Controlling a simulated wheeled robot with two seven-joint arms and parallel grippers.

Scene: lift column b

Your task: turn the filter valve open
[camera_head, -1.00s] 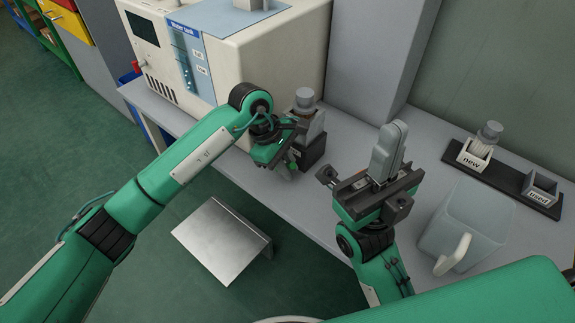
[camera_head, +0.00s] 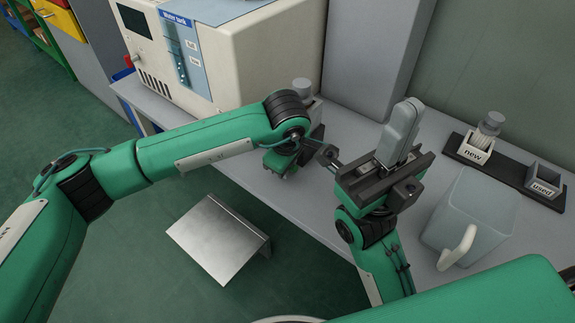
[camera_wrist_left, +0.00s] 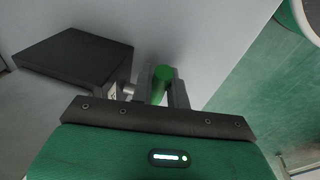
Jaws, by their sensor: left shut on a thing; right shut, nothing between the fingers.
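The filter unit (camera_head: 303,88), a dark block with a grey capped cylinder, stands on the bench beside the white machine; my left arm hides most of it. The left wrist view shows its dark block (camera_wrist_left: 75,55) and a green cylindrical piece, which looks like the valve handle (camera_wrist_left: 163,83). My left gripper (camera_wrist_left: 160,90) is shut on this handle, one grey finger on each side. In the head view my left gripper (camera_head: 282,163) is mostly behind its own wrist. My right gripper (camera_head: 406,110) is shut and empty, its grey fingers pointing up, right of the filter unit.
The white water tank machine (camera_head: 235,60) stands behind left. At the right are a dark tray (camera_head: 515,172) with the "new" holder (camera_head: 474,152) and "used" holder (camera_head: 543,182), and a clear jug (camera_head: 470,215). A metal plate (camera_head: 218,240) sits in front of the bench.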

